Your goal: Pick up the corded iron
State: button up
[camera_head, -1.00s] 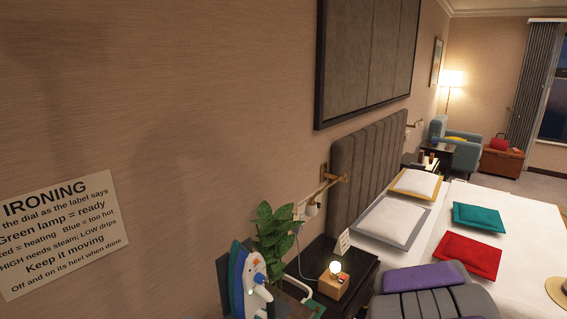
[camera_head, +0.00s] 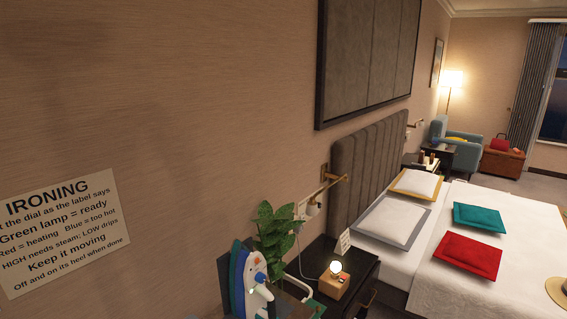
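The corded iron (camera_head: 259,291), white and blue, stands upright at the bottom of the head view, left of the black bedside table. A taller blue shape is close behind it on its left. The lower end of the iron is cut off by the picture edge or hidden. A thin pale cord hangs from the wall beside the plant, and I cannot tell whether it joins the iron. My gripper is not in view.
A leafy plant (camera_head: 277,232) is close behind the iron. The bedside table (camera_head: 318,252) holds a small lit lamp (camera_head: 335,270) and a card (camera_head: 343,241). The bed (camera_head: 515,235) fills the right side. An ironing sign (camera_head: 64,232) is on the left wall.

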aim_at(248, 299)
jog(key=u, duration=1.25)
jog(key=i+j+z, duration=0.1)
jog(key=j+z, duration=0.65)
jog(key=j, duration=0.2)
jog(key=i, duration=0.05)
